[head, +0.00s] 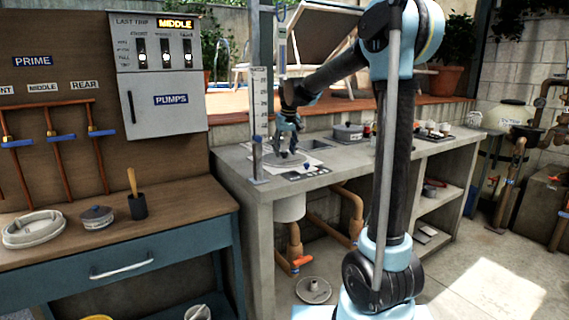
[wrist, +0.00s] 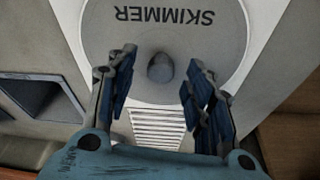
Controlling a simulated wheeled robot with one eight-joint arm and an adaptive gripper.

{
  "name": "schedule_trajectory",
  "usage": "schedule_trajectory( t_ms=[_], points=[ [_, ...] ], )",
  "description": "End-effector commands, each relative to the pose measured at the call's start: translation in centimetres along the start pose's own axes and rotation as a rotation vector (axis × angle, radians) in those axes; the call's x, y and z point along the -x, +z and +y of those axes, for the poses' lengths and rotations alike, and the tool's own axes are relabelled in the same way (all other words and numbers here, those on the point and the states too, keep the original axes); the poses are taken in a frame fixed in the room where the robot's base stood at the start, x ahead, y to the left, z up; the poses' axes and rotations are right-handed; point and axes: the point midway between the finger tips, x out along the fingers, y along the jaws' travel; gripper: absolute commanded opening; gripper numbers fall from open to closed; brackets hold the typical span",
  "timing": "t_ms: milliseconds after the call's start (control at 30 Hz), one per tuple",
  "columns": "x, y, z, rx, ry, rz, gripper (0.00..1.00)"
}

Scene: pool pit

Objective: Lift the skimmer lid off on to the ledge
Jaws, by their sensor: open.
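The skimmer lid (wrist: 205,48) is a round pale grey disc with SKIMMER printed on it, upside down in the wrist view, and a small round knob (wrist: 160,67) at its middle. In the head view the lid (head: 283,162) lies on the concrete counter, partly hidden by my gripper (head: 288,148). In the wrist view my gripper (wrist: 161,72) is open, with one blue-padded finger on each side of the knob. Whether the fingers touch the lid I cannot tell. The concrete ledge (head: 237,164) around the lid is partly clear.
A square opening (wrist: 42,98) is beside the lid in the wrist view. A white gauge post (head: 259,125) rises close to my gripper. A grey lidded pot (head: 348,132) stands farther right on the counter. A slatted grille (wrist: 158,128) shows between my fingers.

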Motion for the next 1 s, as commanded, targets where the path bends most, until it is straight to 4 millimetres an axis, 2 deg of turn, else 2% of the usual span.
schedule_trajectory(
  t_ms=[133,367,500,567,600,867,1000],
  points=[
    [-0.97,0.02,0.01,0.000,0.000,0.000,0.48],
    [-1.05,0.02,0.02,0.000,0.000,0.000,0.48],
    [-1.04,0.02,0.02,0.000,0.000,0.000,0.16],
    [-1.04,0.02,0.02,0.000,0.000,0.000,0.02],
    [-1.04,0.02,0.02,0.000,0.000,0.000,0.00],
    [-0.99,0.01,0.02,0.000,0.000,0.000,0.00],
    [-0.33,-0.16,0.02,0.000,0.000,0.000,0.00]
  ],
)
